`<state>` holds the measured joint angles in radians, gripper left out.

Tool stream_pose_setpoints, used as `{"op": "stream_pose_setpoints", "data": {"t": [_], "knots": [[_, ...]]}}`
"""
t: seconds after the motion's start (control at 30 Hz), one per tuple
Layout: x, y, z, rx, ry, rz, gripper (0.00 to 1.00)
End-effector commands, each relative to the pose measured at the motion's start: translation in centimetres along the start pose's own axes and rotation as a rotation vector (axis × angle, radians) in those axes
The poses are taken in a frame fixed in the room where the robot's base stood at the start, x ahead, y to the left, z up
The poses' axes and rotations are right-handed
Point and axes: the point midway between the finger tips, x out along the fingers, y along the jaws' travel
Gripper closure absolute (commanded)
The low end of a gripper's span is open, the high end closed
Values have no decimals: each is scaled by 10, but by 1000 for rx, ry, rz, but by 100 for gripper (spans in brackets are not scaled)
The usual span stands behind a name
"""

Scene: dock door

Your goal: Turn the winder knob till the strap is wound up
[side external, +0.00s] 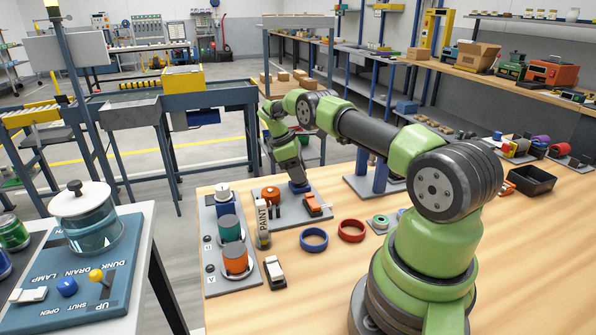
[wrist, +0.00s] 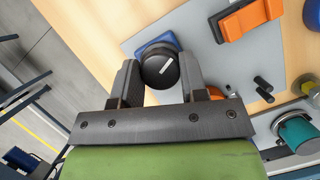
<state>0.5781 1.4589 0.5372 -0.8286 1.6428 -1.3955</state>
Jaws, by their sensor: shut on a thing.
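The winder knob (wrist: 158,70) is a round black knob with a white line across its face. In the wrist view it sits between the two fingers of my gripper (wrist: 160,78), which is shut on it. The white line slants up to the right. A blue body (wrist: 150,42) shows behind the knob; in the side view the blue part (side external: 300,187) is just below my gripper (side external: 296,178), which hides the knob there. An orange part (wrist: 250,18) lies on the same grey plate (wrist: 205,60). I cannot make out which part is the strap.
A paint bottle (side external: 263,228), a blue ring (side external: 314,239) and a red ring (side external: 351,230) stand near the plate. A panel with teal and orange cylinders (side external: 235,259) is in front. Two short black pegs (wrist: 263,90) stand on the plate. The table's near middle is clear.

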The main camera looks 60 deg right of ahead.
Motion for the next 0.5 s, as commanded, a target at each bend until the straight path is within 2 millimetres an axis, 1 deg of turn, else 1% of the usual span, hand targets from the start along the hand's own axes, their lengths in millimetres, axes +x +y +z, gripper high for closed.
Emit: {"op": "stream_pose_setpoints", "data": {"t": [0.4, 0.43, 0.47, 0.5], "knots": [[0, 0, 1, 9, -4, -6, 84], [0, 0, 1, 9, -4, -6, 53], [0, 0, 1, 8, -3, -6, 46], [0, 0, 1, 8, -3, -5, 37]]}}
